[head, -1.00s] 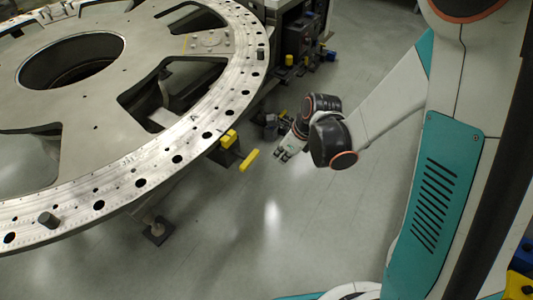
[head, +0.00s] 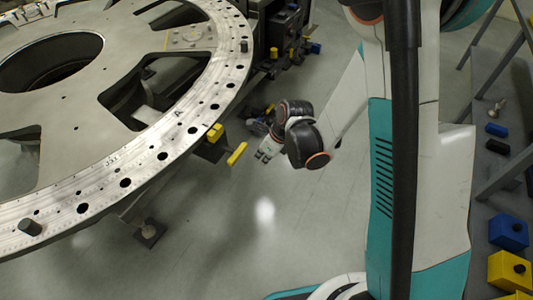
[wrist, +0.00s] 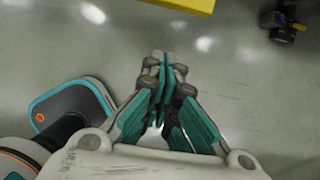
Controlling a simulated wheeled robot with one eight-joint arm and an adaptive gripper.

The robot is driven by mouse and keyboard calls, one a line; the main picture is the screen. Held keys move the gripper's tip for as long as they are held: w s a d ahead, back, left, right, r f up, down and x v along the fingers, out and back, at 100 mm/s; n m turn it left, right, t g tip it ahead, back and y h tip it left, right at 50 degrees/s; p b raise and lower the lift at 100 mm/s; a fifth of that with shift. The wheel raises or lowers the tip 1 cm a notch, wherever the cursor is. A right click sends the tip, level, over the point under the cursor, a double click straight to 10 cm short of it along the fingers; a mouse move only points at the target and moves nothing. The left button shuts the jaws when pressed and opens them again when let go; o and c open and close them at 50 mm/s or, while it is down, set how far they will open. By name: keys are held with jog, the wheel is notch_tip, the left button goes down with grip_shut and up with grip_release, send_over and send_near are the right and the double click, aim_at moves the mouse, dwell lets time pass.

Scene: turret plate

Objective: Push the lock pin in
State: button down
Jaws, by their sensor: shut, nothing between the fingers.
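The lock pin shows a yellow bar-shaped handle (head: 237,154) standing out from the near right rim of the turret plate (head: 143,149). A yellow block (head: 215,133) sits at the rim just behind it. The shaft between them is hard to see. My gripper (head: 264,157) is to the right of the handle, a short way apart, with its fingers pointing down and left. In the wrist view the gripper (wrist: 164,60) is shut and empty, and the yellow handle (wrist: 190,4) crosses the top edge, ahead of the fingertips and not touching them.
A dark machine unit (head: 285,35) with yellow and blue parts stands behind. At the right is a grey bench (head: 485,215) with a blue block (head: 508,232) and a yellow block (head: 508,270). The floor (head: 240,230) below the handle is clear.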

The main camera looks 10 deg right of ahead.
aim_at(240, 152)
jog(key=shift+w+a+f+b, duration=0.3)
jog(key=shift+w+a+f, duration=0.2)
jog(key=shift+a, duration=0.2)
jog(key=shift+w+a+f+b, duration=0.3)
jog(key=shift+w+a+f, duration=0.1)
jog(key=shift+w+a, duration=0.2)
jog(key=shift+w+a+f+b, duration=0.3)
jog(key=shift+w+a+f, duration=0.2)
jog(key=shift+a, duration=0.25)
jog(key=w+a, duration=0.2)
jog(key=a, duration=0.1)
jog(key=shift+w, duration=0.2)
jog(key=shift+d, duration=0.1)
